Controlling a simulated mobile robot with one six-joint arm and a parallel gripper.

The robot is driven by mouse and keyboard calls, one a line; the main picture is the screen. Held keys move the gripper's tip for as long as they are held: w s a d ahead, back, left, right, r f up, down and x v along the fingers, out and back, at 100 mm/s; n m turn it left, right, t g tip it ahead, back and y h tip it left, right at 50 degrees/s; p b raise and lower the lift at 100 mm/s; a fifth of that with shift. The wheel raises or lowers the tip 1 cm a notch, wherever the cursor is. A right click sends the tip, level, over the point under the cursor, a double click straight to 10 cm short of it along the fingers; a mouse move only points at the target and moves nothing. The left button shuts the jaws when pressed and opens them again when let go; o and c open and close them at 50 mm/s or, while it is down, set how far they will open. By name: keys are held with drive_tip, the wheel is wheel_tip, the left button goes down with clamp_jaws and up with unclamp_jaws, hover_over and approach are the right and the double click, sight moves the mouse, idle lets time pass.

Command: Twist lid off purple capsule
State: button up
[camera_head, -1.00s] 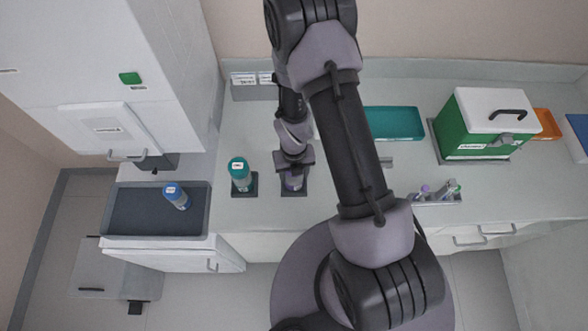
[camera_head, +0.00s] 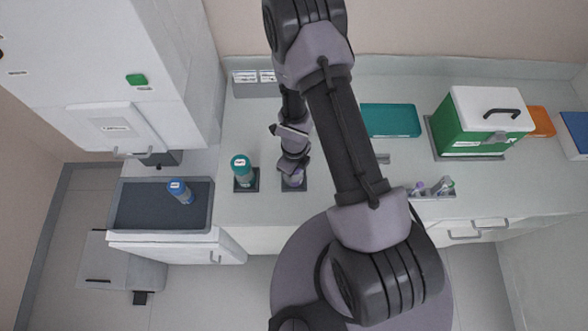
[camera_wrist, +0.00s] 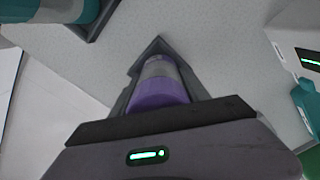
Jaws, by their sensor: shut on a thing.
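The purple capsule (camera_head: 294,181) stands upright in a dark square holder on the counter, mostly hidden under my gripper. In the wrist view the purple capsule (camera_wrist: 160,88) shows a purple part close to my gripper and a grey band beyond it. My gripper (camera_head: 293,169) is over the capsule's top and shut on it. In the wrist view the body of my gripper (camera_wrist: 165,130) hides the top of the capsule and the fingertips. I cannot tell whether the lid is loose from the body.
A teal capsule (camera_head: 242,170) stands in a holder just left. A blue-capped capsule (camera_head: 181,192) is in the dark tray (camera_head: 140,208). A green box (camera_head: 460,125), a teal mat (camera_head: 391,121) and a small rack (camera_head: 432,194) are to the right. A white cabinet (camera_head: 110,60) rises at left.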

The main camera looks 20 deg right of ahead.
drive_tip(key=o, duration=1.6)
drive_tip(key=m, duration=0.4)
drive_tip(key=shift+m, duration=0.3)
drive_tip(key=m, duration=1.7)
